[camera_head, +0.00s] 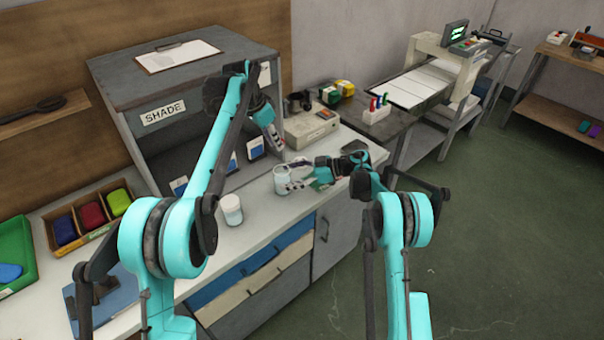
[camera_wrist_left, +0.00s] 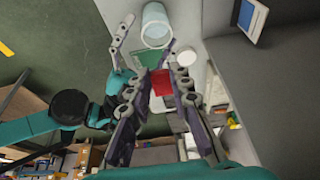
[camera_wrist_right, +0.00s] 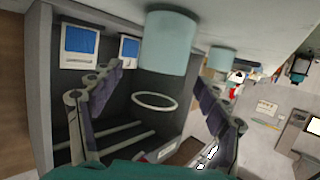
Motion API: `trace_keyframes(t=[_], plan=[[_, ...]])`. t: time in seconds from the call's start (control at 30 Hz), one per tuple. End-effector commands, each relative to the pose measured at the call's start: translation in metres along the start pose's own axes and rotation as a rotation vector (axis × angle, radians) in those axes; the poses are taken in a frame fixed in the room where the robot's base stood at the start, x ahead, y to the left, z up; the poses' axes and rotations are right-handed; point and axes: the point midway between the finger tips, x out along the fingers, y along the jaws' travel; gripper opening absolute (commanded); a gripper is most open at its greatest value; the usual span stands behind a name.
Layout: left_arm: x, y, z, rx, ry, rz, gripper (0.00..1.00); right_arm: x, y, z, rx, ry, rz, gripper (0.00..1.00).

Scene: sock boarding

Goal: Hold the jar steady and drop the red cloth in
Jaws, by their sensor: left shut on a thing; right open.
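The jar (camera_head: 283,182) stands on the counter, clear-walled with a pale blue lower part. In the right wrist view the jar (camera_wrist_right: 170,45) and its open rim ring lie beyond and between the fingers. My right gripper (camera_head: 292,175) is open around or just short of the jar; contact cannot be told. My left gripper (camera_head: 276,146) is raised above and behind the jar, fingers down. In the left wrist view it is shut on the red cloth (camera_wrist_left: 163,82), with the jar (camera_wrist_left: 155,25) beyond the fingertips. The cloth is hardly visible in the head view.
A second jar, white-topped (camera_head: 231,208), stands nearer and left. A green cloth (camera_wrist_left: 150,60) lies near the jar under my right gripper. The SHADE cabinet (camera_head: 165,110) and a beige box (camera_head: 311,127) stand behind.

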Motion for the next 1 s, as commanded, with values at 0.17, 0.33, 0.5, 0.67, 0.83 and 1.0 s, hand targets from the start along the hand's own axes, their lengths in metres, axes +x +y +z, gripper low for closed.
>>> trace_keyframes(t=[0.17, 0.33, 0.5, 0.67, 0.83, 1.0], plan=[[0.000, 0.000, 0.000, 0.000, 0.000, 0.000, 0.11, 0.017, 0.000, 0.000, -0.001, 0.000, 0.000, 0.76], [0.000, 0.000, 0.000, 0.000, 0.000, 0.000, 0.11, 0.021, 0.000, 0.000, 0.000, 0.000, 0.001, 0.76], [0.000, 0.000, 0.000, 0.000, 0.000, 0.000, 0.11, 0.021, 0.000, 0.000, 0.000, 0.000, 0.001, 0.76], [0.000, 0.000, 0.000, 0.000, 0.000, 0.000, 0.11, 0.021, 0.000, 0.000, 0.000, 0.000, 0.001, 0.36], [0.000, 0.000, 0.000, 0.000, 0.000, 0.000, 0.11, 0.021, 0.000, 0.000, 0.000, 0.000, 0.001, 0.16], [0.005, 0.000, 0.002, 0.000, 0.000, 0.000, 0.11, 0.021, 0.000, 0.000, 0.000, 0.000, 0.000, 0.16]])
